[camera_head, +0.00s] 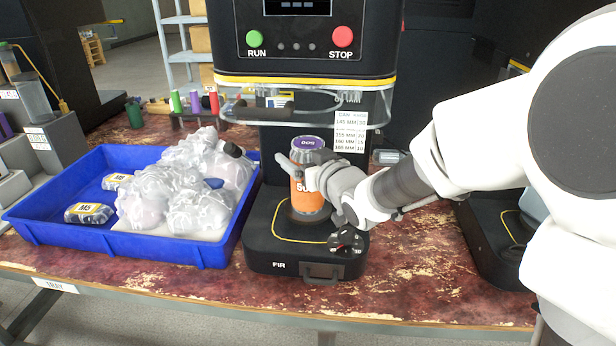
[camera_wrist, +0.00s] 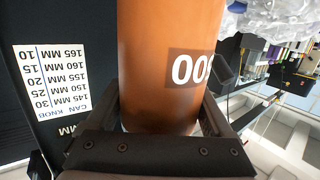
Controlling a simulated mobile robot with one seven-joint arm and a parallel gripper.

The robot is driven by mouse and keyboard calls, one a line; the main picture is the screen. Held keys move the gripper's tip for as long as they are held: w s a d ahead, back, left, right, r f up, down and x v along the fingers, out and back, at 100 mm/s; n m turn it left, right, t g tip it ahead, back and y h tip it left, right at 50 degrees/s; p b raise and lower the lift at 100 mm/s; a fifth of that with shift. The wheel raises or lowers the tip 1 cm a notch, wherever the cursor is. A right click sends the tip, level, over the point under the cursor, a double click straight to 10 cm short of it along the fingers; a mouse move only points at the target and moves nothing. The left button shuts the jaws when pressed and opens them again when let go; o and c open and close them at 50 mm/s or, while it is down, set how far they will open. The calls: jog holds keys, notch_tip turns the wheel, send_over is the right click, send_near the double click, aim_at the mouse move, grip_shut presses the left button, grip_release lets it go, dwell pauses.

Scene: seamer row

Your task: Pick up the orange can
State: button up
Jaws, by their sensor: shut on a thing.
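The orange can (camera_head: 306,197) has a purple lid marked 009 and stands upright on the black base of the seamer (camera_head: 290,258) labelled FIR. My gripper (camera_head: 311,174) reaches in from the right and its fingers are around the can's upper body. In the wrist view the can (camera_wrist: 160,60) fills the middle, with white digits on its side, between the two dark fingers of my gripper (camera_wrist: 160,115). The gripper is shut on the can. The can's right side is hidden by the gripper in the head view. I cannot tell whether its bottom touches the base.
A blue tray (camera_head: 130,248) at the left holds wrapped clear bags and small labelled packets. The seamer head with RUN and STOP buttons (camera_head: 342,37) and a clear guard (camera_head: 300,110) hang above the can. Another black machine base (camera_head: 490,240) stands at the right.

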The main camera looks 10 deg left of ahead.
grip_shut()
jog(key=shift+r, duration=0.1)
jog(key=shift+r, duration=0.15)
